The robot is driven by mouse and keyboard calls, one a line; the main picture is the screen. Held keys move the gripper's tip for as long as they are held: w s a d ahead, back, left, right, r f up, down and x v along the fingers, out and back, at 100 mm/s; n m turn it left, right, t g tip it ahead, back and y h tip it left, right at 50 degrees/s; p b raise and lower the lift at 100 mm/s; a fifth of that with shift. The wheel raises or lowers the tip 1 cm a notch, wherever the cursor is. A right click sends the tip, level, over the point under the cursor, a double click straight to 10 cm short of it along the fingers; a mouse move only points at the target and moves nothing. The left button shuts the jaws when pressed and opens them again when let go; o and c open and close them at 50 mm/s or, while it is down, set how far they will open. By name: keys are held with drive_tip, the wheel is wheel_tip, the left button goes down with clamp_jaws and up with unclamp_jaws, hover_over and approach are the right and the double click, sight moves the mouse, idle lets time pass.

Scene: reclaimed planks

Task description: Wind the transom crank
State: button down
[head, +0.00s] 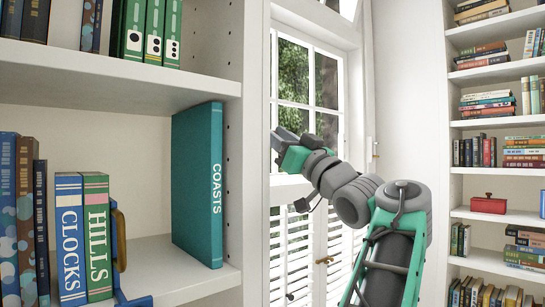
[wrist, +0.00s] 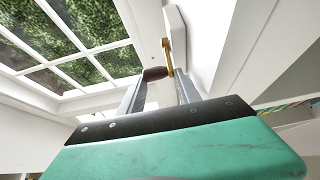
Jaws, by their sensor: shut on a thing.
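In the wrist view the transom crank has a brass arm (wrist: 168,57) hanging from a white mounting plate (wrist: 176,28) and a dark brown knob (wrist: 155,73). My gripper (wrist: 160,84) is shut on the crank's knob, with a grey finger on each side of it. In the head view my gripper (head: 278,146) is in front of the window, to the right of the near bookcase. I cannot make out the crank there.
A near bookcase (head: 120,80) with a teal book (head: 198,185) stands close on the left. White louvred shutters (head: 318,245) cover the lower window (head: 312,85). A far bookcase (head: 500,125) holds books and a red box (head: 488,205).

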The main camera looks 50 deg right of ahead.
drive_tip(key=f+t+b, duration=0.1)
drive_tip(key=f+b, duration=0.1)
drive_tip(key=b, duration=0.1)
drive_tip(key=shift+w+d+t+h, duration=0.1)
drive_tip(key=shift+d+t+h, duration=0.15)
drive_tip(key=shift+t+h, duration=0.15)
drive_tip(key=shift+r, duration=0.1)
drive_tip(key=c, duration=1.1)
unclamp_jaws()
drive_tip(key=shift+d, duration=0.15)
drive_tip(key=shift+o, duration=0.5)
